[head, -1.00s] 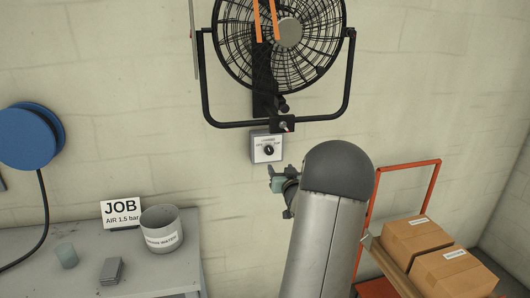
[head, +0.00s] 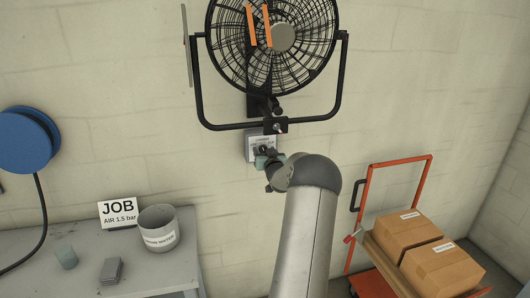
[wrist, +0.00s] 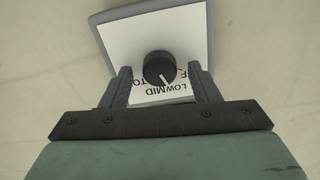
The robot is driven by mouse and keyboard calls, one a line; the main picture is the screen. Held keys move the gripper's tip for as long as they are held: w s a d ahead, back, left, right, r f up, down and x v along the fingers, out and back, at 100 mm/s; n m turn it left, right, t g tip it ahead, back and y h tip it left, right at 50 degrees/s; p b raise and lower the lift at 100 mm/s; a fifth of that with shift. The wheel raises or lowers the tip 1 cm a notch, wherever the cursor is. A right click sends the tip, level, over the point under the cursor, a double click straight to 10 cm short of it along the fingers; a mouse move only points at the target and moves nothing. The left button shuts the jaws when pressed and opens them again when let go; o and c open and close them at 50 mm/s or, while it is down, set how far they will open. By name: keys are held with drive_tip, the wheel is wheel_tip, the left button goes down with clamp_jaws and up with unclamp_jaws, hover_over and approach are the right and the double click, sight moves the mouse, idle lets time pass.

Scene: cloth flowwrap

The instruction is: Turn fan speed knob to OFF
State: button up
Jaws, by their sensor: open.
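The fan speed knob (wrist: 159,67) is round and black, on the white face of a grey control box (wrist: 135,32). In the wrist view its white pointer line aims down and slightly right, near the LOW and MID lettering, which is partly covered. My gripper (wrist: 161,76) is open, with one finger on each side of the knob and visible gaps between. I cannot tell how deep the fingertips reach. In the head view my gripper (head: 267,158) is in front of the box (head: 251,147) and hides much of its face.
The black wall fan (head: 272,45) and its bracket (head: 199,95) are just above the box. A bench (head: 60,285) with a grey bucket (head: 158,230) and a JOB sign (head: 117,213) stands at lower left. An orange cart (head: 368,195) with cartons (head: 405,235) stands at right.

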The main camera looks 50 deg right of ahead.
drive_tip(key=c, duration=1)
drive_tip(key=shift+f+b, duration=0.2)
drive_tip(key=shift+b, duration=0.45)
drive_tip(key=shift+n+b, duration=0.4)
drive_tip(key=shift+b, duration=0.15)
drive_tip(key=n+b, duration=0.5)
drive_tip(key=b, duration=0.4)
drive_tip(key=shift+w+a, duration=0.1)
drive_tip(key=shift+r+n+b, duration=0.1)
drive_tip(key=shift+n+b, duration=1)
drive_tip(key=shift+b, duration=0.1)
drive_tip(key=shift+r, duration=0.1)
